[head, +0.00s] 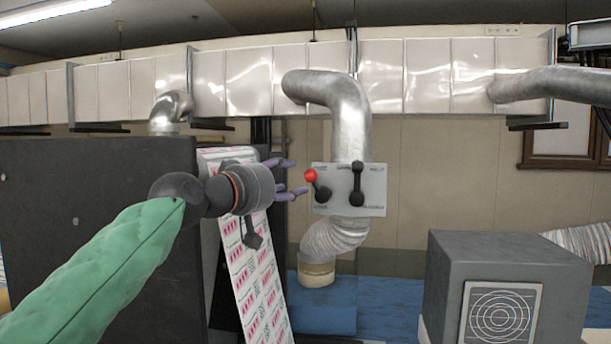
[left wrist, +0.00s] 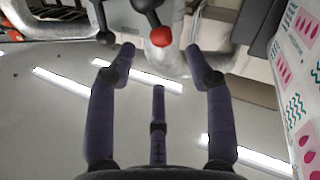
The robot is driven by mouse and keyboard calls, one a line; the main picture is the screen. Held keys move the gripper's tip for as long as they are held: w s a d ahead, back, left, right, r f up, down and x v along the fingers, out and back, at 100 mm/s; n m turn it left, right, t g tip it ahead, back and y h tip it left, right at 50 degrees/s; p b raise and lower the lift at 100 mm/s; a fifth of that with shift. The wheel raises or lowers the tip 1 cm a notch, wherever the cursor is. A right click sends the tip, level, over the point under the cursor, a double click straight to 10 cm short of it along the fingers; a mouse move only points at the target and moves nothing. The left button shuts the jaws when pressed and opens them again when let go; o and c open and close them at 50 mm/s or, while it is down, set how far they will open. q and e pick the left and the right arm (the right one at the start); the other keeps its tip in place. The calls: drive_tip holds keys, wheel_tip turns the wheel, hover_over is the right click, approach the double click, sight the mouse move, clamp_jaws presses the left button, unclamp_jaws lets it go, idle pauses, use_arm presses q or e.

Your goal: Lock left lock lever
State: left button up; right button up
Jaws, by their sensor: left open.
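A light grey lever panel (head: 345,208) is fixed on the metal duct in the head view. Its left lock lever (head: 311,175) has a red knob and tilts up to the left from a black pivot. The right lever (head: 357,183) is all black and stands nearly upright. My left gripper (head: 292,178) is open and empty, just left of the red knob, with its fingers pointing right. In the left wrist view, the red knob (left wrist: 160,37) shows just beyond and between the spread fingertips, apart from them. My right gripper is not in view.
A printed web (head: 255,285) runs down behind and below my left gripper, beside a dark machine housing (head: 90,200). A curved metal duct (head: 345,110) rises above the panel. A grey box (head: 505,255) stands at the lower right.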

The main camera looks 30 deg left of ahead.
sight(307, 177)
use_arm(q)
drive_tip(key=w, duration=0.1)
drive_tip(key=w+p, duration=0.2)
drive_tip(key=w, duration=0.1)
drive_tip(key=shift+w+d+r, duration=0.1)
drive_tip(key=shift+d+r, duration=0.15)
drive_tip(key=shift+d, duration=0.15)
drive_tip(key=w, duration=0.2)
drive_tip(key=w+p, duration=0.1)
drive_tip(key=shift+w+f, duration=0.2)
drive_tip(key=shift+w, duration=0.15)
drive_tip(key=shift+s+d, duration=0.1)
drive_tip(key=shift+s, duration=0.15)
drive_tip(key=shift+w, duration=0.1)
clamp_jaws()
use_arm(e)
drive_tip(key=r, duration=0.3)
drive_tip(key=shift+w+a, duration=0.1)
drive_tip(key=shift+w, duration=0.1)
